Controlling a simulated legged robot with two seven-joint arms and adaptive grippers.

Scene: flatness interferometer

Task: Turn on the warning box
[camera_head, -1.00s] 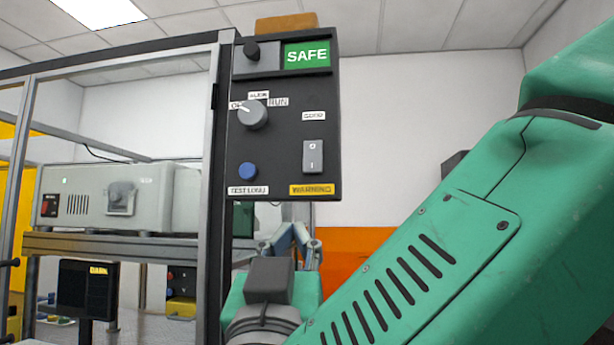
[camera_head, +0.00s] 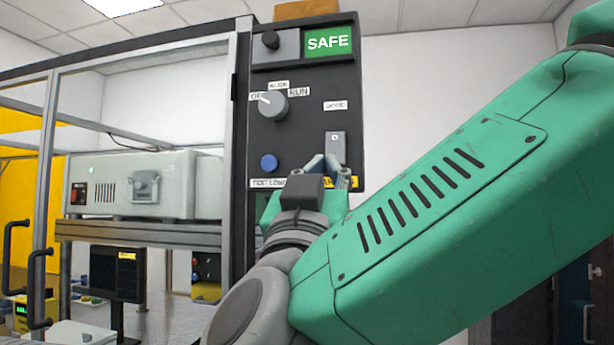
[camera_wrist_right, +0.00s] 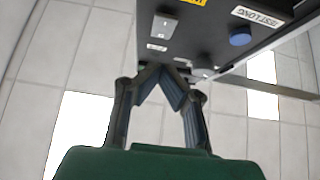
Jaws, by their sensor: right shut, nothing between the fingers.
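The warning box is a dark panel (camera_head: 303,100) with a grey rocker switch (camera_head: 335,145) on its lower right. A yellow WARNING label (camera_head: 352,182) sits below the switch, partly hidden by my right gripper. My right gripper (camera_head: 325,164) is shut and empty, with its fingertips just below and left of the switch in the head view. In the right wrist view the switch (camera_wrist_right: 163,27) is beyond the closed fingertips (camera_wrist_right: 163,68), with a gap in the picture; whether they touch the panel I cannot tell. My left gripper is not in view.
The panel also carries a green SAFE sign (camera_head: 329,41), a grey rotary knob (camera_head: 273,104) and a blue button (camera_head: 268,163). A framed enclosure (camera_head: 243,80) with a grey instrument (camera_head: 140,185) stands to the left. My right arm fills the lower right.

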